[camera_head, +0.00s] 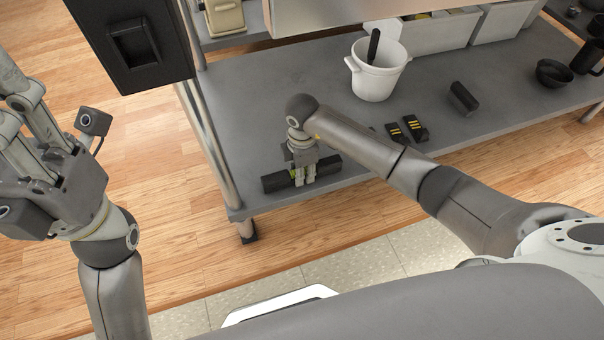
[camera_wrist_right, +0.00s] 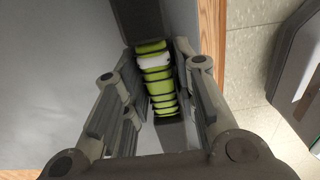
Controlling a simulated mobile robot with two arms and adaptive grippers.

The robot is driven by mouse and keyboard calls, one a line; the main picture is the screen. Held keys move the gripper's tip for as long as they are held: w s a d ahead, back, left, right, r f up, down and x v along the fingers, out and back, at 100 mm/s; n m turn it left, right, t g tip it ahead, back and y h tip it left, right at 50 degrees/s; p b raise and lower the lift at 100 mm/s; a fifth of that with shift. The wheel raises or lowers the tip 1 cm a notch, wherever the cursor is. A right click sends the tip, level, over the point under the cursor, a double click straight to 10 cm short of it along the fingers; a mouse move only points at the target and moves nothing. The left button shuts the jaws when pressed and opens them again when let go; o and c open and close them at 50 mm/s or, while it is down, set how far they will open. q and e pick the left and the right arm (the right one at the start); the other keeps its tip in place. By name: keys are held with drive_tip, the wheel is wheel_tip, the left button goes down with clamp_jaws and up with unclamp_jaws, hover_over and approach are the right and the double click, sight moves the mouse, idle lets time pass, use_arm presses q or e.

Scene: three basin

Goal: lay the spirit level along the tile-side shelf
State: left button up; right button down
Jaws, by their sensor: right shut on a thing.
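The spirit level (camera_head: 275,183) is a dark bar with a yellow-green middle, at the near left corner of the grey shelf (camera_head: 262,108), roughly along its near edge. My right gripper (camera_head: 304,180) points down and is shut on its middle. In the right wrist view, the level's green-and-black banded middle (camera_wrist_right: 160,85), with a white patch, is between the fingers (camera_wrist_right: 160,95). Whether the level touches the shelf is hard to tell. My left gripper (camera_head: 35,130) is at the far left, away from the shelf; its finger opening is unclear.
A white pot (camera_head: 374,80) with a dark handle stands farther back. Two black-and-yellow blocks (camera_head: 405,131) and a dark block (camera_head: 463,98) lie to the right. A black bowl (camera_head: 553,73) is at the far right. A metal post (camera_head: 208,140) rises at the left edge.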

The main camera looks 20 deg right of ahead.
drive_tip(key=shift+f, duration=0.15)
drive_tip(key=shift+f, duration=0.15)
drive_tip(key=c, duration=1.2)
unclamp_jaws()
drive_tip(key=shift+o, duration=0.2)
